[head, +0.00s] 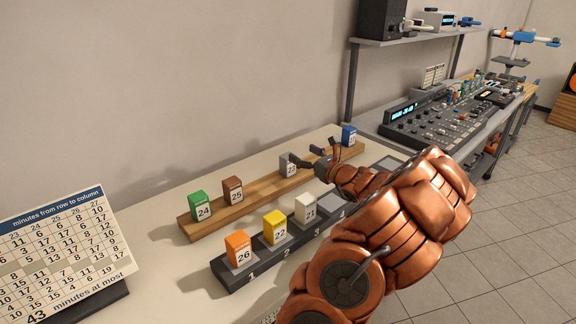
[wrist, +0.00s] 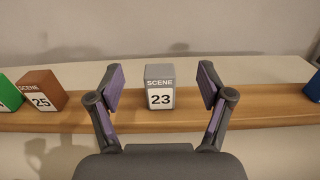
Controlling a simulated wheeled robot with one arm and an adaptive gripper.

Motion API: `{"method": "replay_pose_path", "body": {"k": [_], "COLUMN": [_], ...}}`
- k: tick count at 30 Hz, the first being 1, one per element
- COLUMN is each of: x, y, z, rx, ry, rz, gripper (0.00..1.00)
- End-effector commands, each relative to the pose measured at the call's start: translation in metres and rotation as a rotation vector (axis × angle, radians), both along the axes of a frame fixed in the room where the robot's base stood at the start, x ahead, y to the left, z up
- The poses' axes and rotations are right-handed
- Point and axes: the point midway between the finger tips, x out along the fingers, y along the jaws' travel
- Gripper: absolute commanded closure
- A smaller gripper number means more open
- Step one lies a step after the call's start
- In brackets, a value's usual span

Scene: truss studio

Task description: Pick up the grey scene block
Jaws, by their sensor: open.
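The grey scene block (wrist: 160,88), marked 23, stands upright on the wooden strip (wrist: 255,98). In the wrist view it is centred between the two spread fingers of my gripper (wrist: 160,90), with a gap on each side. My gripper is open and empty.
A green block 24 (head: 199,206) and brown block 25 (head: 233,190) stand left on the strip, a blue block (head: 349,136) right. In front, a dark numbered rack (head: 223,273) holds orange (head: 238,249), yellow (head: 275,227) and white (head: 306,208) blocks.

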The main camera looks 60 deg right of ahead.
Motion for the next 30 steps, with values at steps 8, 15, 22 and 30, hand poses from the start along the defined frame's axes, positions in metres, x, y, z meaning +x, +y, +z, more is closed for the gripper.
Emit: {"method": "replay_pose_path", "body": {"k": [8,15,22,30], "x": [0.0,0.001,0.023,0.047], "y": [0.001,0.002,-0.004,-0.009], "z": [-0.036,-0.063,-0.062,-0.063], "rx": [0.002,0.003,-0.002,0.001], "ry": [0.0,0.002,0.001,0.004], "rz": [0.002,0.004,0.005,0.008], "gripper": [0.21,0.21,0.21,0.21]}}
